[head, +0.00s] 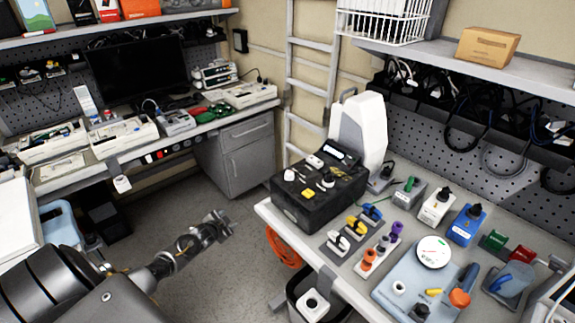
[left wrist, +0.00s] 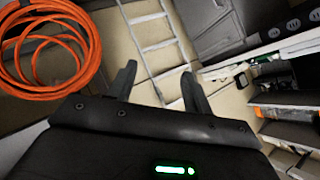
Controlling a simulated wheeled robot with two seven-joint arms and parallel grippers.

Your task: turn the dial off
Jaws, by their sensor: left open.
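Several devices with knobs stand on the right workbench (head: 345,275); I cannot tell which bears the task's dial. A black box (head: 300,212) with several knobs is at the bench's left end. Small white (head: 437,205) and blue (head: 467,226) boxes with black knobs stand along the back. A grey-blue unit (head: 405,275) carries a round white gauge (head: 433,252). My left gripper (head: 222,224) is over the floor, left of the bench and apart from every device. Its two fingers are spread and empty in the left wrist view (left wrist: 160,90). My right gripper is not in view.
An orange coiled hose (head: 284,248) hangs at the bench's left edge and shows in the left wrist view (left wrist: 45,50). A ladder (head: 308,75) stands at the wall. A shelf (head: 480,75) overhangs the bench. A cluttered desk (head: 95,150) is at left. Floor between is clear.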

